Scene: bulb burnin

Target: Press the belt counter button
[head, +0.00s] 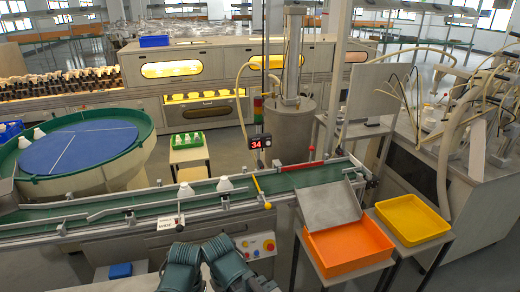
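A belt counter with a red lit display reading 34 (261,142) stands on a post at the far side of the green conveyor belt (110,208). A button on it is too small to make out. A panel with several coloured buttons (258,245) is on the front of the belt frame, near the bottom middle. I cannot tell which button is the counter's. White bulb-like pieces (224,184) are on or beside the belt. Two teal arm parts of mine show at the bottom edge, left of the panel. Neither gripper's fingers are visible.
An orange tray (347,249) and a yellow tray (412,220) stand on stands at the right, with a grey sloping plate (328,203) at the belt's end. A green-rimmed round table (80,147) is at left. A yellow-tipped lever (262,192) crosses the belt.

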